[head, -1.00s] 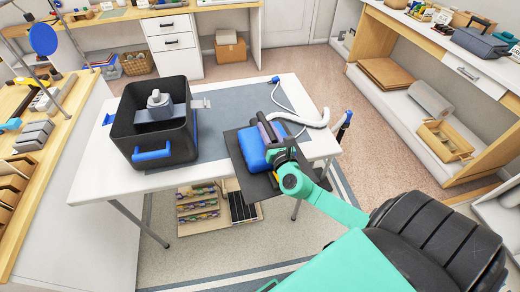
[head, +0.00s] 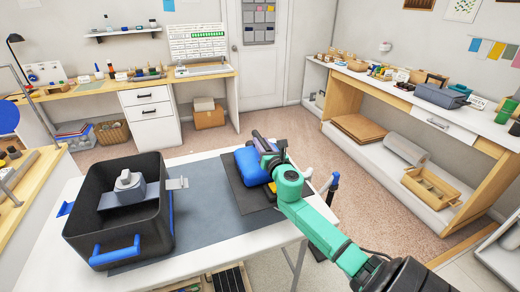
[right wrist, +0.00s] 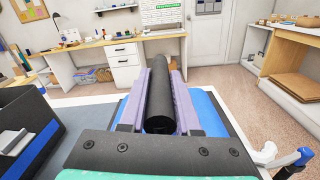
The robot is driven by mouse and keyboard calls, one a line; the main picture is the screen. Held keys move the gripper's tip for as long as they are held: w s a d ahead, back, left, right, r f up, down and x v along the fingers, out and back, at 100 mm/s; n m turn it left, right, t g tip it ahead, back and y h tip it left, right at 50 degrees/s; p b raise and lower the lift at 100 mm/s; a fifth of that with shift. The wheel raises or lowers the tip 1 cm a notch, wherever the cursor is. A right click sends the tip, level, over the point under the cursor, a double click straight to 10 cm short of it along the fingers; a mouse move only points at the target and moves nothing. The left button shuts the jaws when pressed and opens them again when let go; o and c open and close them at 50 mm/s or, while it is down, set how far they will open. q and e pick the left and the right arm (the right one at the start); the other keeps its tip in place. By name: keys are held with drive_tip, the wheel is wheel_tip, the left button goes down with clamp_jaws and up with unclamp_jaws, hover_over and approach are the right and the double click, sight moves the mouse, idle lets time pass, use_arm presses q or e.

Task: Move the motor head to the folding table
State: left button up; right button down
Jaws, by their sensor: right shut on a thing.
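The motor head (head: 248,168) appears to be the blue rounded body with a black bar-like handle, over a dark flat plate (head: 236,192). It is above the right part of the white folding table (head: 206,262); I cannot tell whether it touches the top. My right gripper (head: 270,158) is shut on the black handle. In the right wrist view, the purple fingers close on both sides of the handle (right wrist: 161,90), with blue body (right wrist: 205,108) showing behind and below. My left gripper is not in view.
A black tub (head: 118,225) with blue handles and a grey part inside stands on the table's left. A grey mat (head: 195,215) covers the table's middle. A white hose and blue-tipped wand (head: 335,180) are at the right edge. Shelving (head: 390,150) stands right, a desk (head: 150,95) behind.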

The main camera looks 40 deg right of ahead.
drive_tip(key=shift+s+r, duration=0.15)
drive_tip(key=shift+r, duration=0.2)
wheel_tip(320, 180, down, 7)
drive_tip(key=b, duration=0.6)
drive_tip(key=shift+b, duration=0.4)
drive_tip(key=shift+f, duration=0.1)
drive_tip(key=shift+a+f+b, duration=0.1)
drive_tip(key=shift+f+b, duration=0.25)
drive_tip(key=shift+f, duration=0.1)
drive_tip(key=shift+f+b, duration=0.65)
drive_tip(key=shift+b, duration=0.05)
idle(0.4)
drive_tip(key=shift+f+b, duration=0.6)
drive_tip(key=shift+f, duration=0.15)
